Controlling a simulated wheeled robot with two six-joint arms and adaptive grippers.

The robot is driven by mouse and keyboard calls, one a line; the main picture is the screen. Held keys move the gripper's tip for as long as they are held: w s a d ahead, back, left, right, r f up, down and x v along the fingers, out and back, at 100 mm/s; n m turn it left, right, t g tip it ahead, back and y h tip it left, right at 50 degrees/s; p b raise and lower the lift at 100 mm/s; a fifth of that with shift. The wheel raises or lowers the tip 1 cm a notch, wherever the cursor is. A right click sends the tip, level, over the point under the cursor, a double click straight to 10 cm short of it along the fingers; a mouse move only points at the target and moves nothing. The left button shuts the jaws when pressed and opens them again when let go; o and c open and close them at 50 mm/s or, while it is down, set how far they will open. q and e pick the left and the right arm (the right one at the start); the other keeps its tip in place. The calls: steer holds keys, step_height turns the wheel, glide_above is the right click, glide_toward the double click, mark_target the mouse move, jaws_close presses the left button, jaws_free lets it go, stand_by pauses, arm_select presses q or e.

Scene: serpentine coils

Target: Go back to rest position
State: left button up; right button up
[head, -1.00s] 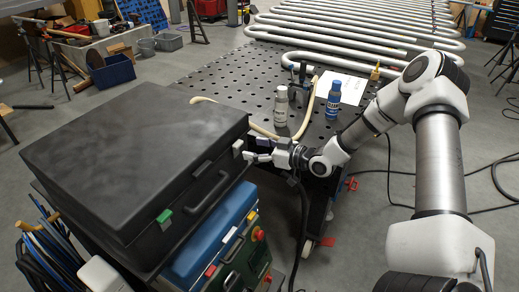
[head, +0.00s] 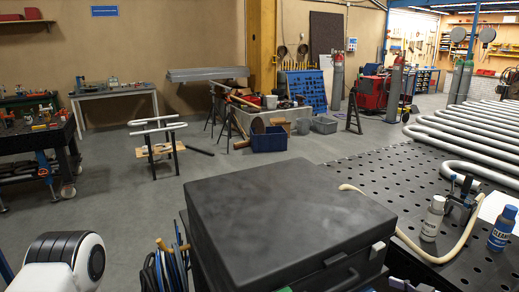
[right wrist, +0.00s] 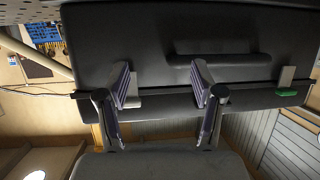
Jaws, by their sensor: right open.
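My right gripper (right wrist: 162,85) is open in the right wrist view, with its two fingers apart in front of the black case (right wrist: 160,25). Nothing shows between the fingertips. The left finger overlaps a grey latch (right wrist: 133,80), and I cannot tell whether they touch. The case's handle (right wrist: 222,62) and a second latch with a green tab (right wrist: 288,92) are to the right. In the head view the closed black case (head: 275,220) fills the lower middle. A white joint of my left arm shows at the lower left; my left gripper is out of view.
A perforated black table (head: 400,175) on the right carries a white bottle (head: 432,220), a blue bottle (head: 502,230), a beige hose and grey serpentine pipes (head: 470,135). Blue cables (head: 165,268) hang left of the case. Open floor (head: 115,215) lies to the left.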

steer(key=s+a+f+g+b, duration=0.25)
steer(key=s+a+f, duration=0.25)
steer(key=f, duration=0.3)
steer(key=s+a+f+g+h+b, duration=0.1)
steer(key=s+a+f+g+b, duration=0.15)
steer(key=s+a+f, duration=0.4)
steer(key=s+a+f+g+b, duration=0.1)
steer(key=s+a+f+g, duration=0.25)
steer(key=f, duration=0.65)
arm_select(q)
step_height(320, 180, down, 9)
steer(key=b, duration=0.1)
steer(key=shift+w, duration=0.15)
arm_select(e)
steer(key=s+d+f+m+g+h, duration=0.1)
steer(key=s+m+h, duration=0.1)
steer(key=s, duration=0.5)
steer(key=s+d+f+m+g+h, duration=0.1)
steer(key=s+f+m+g+h, duration=0.1)
steer(key=s, duration=0.5)
steer(key=shift+s+d+f+m+h, duration=0.15)
steer(key=shift+s+d+m+h, duration=0.2)
steer(key=shift+m+h, duration=0.65)
arm_select(q)
steer(key=shift+a, duration=0.1)
arm_select(e)
steer(key=shift+a+g, duration=0.1)
steer(key=shift+g, duration=0.15)
